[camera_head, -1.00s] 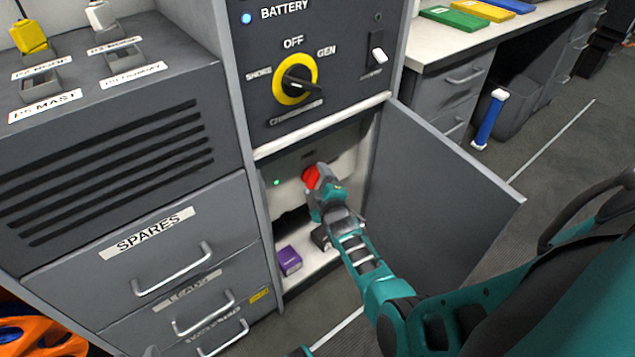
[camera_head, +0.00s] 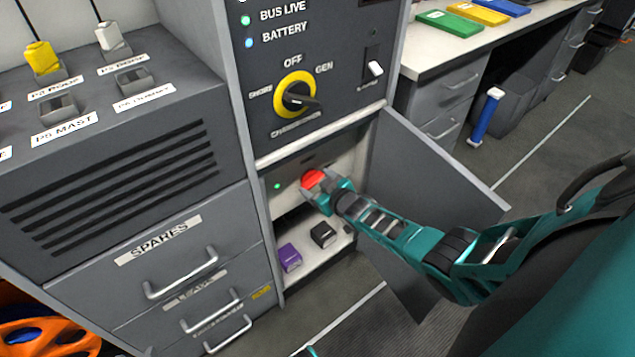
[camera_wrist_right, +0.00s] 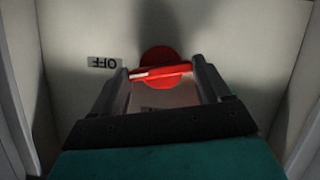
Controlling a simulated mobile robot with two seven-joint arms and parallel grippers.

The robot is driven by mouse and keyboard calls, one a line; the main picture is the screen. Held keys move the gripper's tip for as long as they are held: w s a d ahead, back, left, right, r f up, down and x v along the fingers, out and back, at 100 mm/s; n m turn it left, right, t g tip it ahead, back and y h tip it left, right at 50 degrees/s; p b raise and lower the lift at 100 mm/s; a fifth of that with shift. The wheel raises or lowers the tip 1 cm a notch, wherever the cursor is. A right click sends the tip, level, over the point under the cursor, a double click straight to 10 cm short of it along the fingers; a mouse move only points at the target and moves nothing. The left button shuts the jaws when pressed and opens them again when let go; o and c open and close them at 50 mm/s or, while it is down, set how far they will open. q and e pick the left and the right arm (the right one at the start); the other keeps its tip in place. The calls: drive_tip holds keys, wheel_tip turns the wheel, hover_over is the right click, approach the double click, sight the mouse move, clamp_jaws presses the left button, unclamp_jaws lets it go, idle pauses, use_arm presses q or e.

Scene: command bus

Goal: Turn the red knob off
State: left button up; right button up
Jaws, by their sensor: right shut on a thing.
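The red knob (camera_head: 314,179) is on the back panel inside the open lower compartment of the grey cabinet. My right gripper (camera_head: 318,190) reaches into the compartment and is shut on the knob. In the right wrist view the red knob (camera_wrist_right: 160,72) has a round base and a bar handle, and the bar lies nearly level between the two fingers of my right gripper (camera_wrist_right: 162,82). A small "OFF" label (camera_wrist_right: 104,63), upside down in this view, is left of the knob.
The compartment door (camera_head: 430,165) stands open to the right, behind my right arm. A purple box (camera_head: 289,257) and a black box (camera_head: 323,235) sit on the compartment floor. A green light (camera_head: 277,186) is lit left of the knob. A yellow-ringed rotary switch (camera_head: 296,94) is above.

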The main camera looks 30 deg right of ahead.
drive_tip(key=shift+d+m+y, duration=0.25)
drive_tip(key=shift+m+y, duration=0.25)
drive_tip(key=shift+m, duration=0.5)
drive_tip(key=o, duration=0.7)
drive_tip(key=shift+c, duration=0.2)
drive_tip(key=o, duration=0.4)
drive_tip(key=shift+a, duration=0.1)
drive_tip(key=shift+c, duration=0.2)
drive_tip(key=shift+s+r+p, duration=0.3)
drive_tip(key=shift+s+p, duration=0.05)
drive_tip(key=shift+s, duration=0.1)
drive_tip(key=p+v, duration=0.6)
drive_tip(key=v, duration=0.5)
drive_tip(key=shift+s+d+r, duration=0.15)
drive_tip(key=shift+s+d, duration=0.1)
drive_tip(key=shift+s, duration=0.1)
